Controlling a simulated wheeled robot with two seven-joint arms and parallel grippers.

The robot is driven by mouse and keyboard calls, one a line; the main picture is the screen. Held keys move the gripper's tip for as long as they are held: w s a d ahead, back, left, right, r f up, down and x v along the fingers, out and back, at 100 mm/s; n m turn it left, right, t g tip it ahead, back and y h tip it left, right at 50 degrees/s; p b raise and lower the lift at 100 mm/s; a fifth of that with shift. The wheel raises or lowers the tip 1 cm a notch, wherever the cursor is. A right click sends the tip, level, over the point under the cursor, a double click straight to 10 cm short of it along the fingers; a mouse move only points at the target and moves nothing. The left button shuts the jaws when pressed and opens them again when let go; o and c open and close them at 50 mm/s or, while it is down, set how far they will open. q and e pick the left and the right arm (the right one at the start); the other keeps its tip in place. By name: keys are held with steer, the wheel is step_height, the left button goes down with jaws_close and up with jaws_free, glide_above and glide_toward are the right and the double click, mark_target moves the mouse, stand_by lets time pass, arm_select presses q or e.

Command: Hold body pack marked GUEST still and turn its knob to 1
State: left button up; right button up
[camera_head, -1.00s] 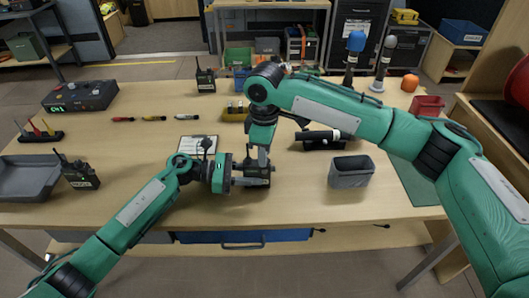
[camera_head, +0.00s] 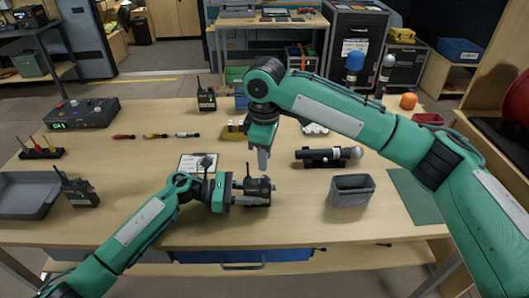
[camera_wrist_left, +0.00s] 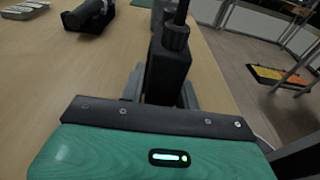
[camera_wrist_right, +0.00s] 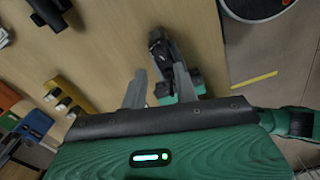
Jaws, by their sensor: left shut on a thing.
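A black body pack (camera_head: 258,191) stands on the table at the middle front; no GUEST mark is readable on it. My left gripper (camera_head: 240,190) is shut on its body from the left. The left wrist view shows the dark pack (camera_wrist_left: 168,72) between the fingers, with a round knob or antenna base (camera_wrist_left: 175,36) on top. My right gripper (camera_head: 263,160) points down just above the pack, its fingers apart and empty. The right wrist view shows the pack (camera_wrist_right: 158,42) beyond the open fingers (camera_wrist_right: 158,90). The knob's setting is too small to read.
Similar black packs stand at the back (camera_head: 206,99) and at the left (camera_head: 79,191). A microphone in a holder (camera_head: 328,156) and a grey bin (camera_head: 352,190) are to the right. A printed card (camera_head: 197,163) lies behind my left gripper.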

arm_select(q)
steer(key=o, duration=1.2)
steer(key=shift+a, duration=0.1)
